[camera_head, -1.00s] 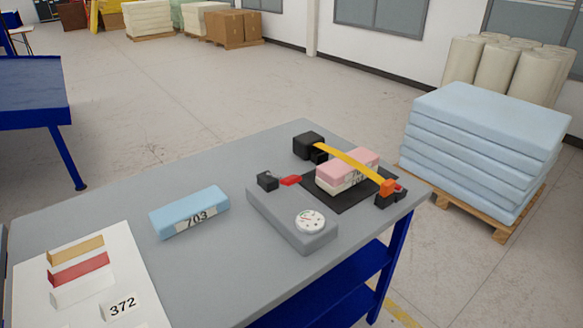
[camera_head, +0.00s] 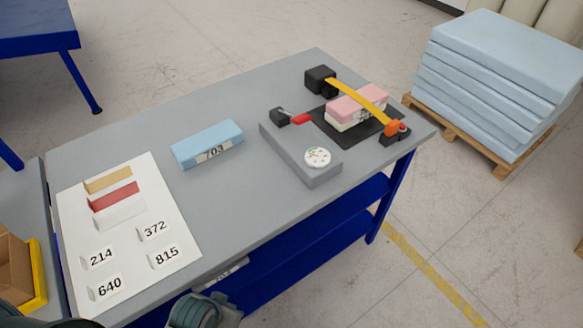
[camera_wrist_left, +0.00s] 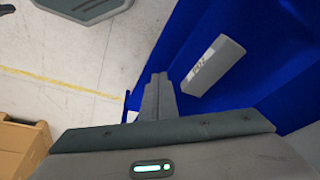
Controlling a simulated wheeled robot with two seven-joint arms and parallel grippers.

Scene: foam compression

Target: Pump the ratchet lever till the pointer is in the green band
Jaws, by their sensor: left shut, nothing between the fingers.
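A yellow strap (camera_head: 355,94) runs from a black block (camera_head: 320,78) over a pink and cream foam stack (camera_head: 357,106) to an orange and black fitting (camera_head: 396,129). A small lever with a red grip (camera_head: 302,119) sticks out of a black mount (camera_head: 280,117); I cannot tell which part is the ratchet lever. The round white gauge (camera_head: 317,157) lies on a grey housing (camera_head: 285,145); its pointer is too small to read. My left gripper (camera_wrist_left: 158,82) is shut and empty in the left wrist view, below the tabletop near the blue frame.
A blue foam block marked 703 (camera_head: 208,146) and a white board (camera_head: 130,228) with coloured strips and number tags lie on the grey table (camera_head: 270,90). A grey labelled block (camera_wrist_left: 213,65) lies on the blue shelf. Blue foam sheets (camera_head: 500,75) stand on a pallet at right.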

